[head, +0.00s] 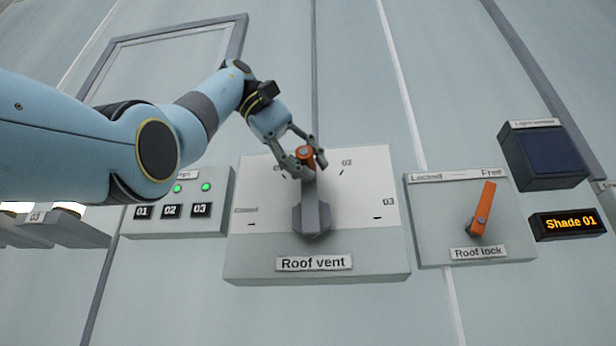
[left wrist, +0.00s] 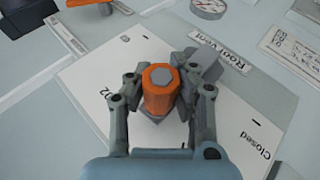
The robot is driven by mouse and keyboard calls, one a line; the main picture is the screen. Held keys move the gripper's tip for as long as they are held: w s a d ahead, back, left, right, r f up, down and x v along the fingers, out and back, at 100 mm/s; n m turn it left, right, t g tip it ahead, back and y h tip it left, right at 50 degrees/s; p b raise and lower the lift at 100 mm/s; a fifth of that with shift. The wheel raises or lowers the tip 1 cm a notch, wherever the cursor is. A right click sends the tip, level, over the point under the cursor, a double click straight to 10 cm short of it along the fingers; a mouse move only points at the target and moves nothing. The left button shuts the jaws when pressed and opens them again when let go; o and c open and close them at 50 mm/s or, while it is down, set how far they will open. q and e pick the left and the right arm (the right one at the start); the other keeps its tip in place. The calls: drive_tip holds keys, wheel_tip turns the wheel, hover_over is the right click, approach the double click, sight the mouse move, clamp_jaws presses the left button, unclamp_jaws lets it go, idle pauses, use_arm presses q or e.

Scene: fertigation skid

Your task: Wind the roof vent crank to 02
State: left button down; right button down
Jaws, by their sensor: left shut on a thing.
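The roof vent crank (head: 312,216) is a grey hub and arm on a white dial plate (head: 372,222). Its arm points almost straight up, between the half-hidden 01 mark and the 02 mark (head: 346,163). The 03 mark (head: 388,202) is at the right, and Closed (head: 246,210) is at the left. My left gripper (head: 305,160) is shut on the orange crank knob (head: 306,152). The left wrist view shows the knob (left wrist: 158,90) between its two fingers. My right gripper is not in view.
Right of the vent panel, the roof lock's orange lever (head: 483,208) points up toward Free. A display (head: 568,223) reads Shade 01. Left of the vent, an indicator box (head: 172,220) marked 01, 02, 03 shows two lit green lamps. My left arm covers the upper left.

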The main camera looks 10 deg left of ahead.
use_arm(q)
drive_tip(key=shift+r+t, duration=0.3)
drive_tip(key=shift+r, duration=0.45)
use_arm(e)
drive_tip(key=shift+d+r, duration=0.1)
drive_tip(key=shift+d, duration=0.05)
use_arm(q)
drive_tip(key=c, duration=1.5)
unclamp_jaws()
drive_tip(key=o, duration=0.4)
drive_tip(key=shift+d, duration=0.25)
drive_tip(key=shift+o, duration=0.4)
drive_tip(key=shift+f, duration=0.2)
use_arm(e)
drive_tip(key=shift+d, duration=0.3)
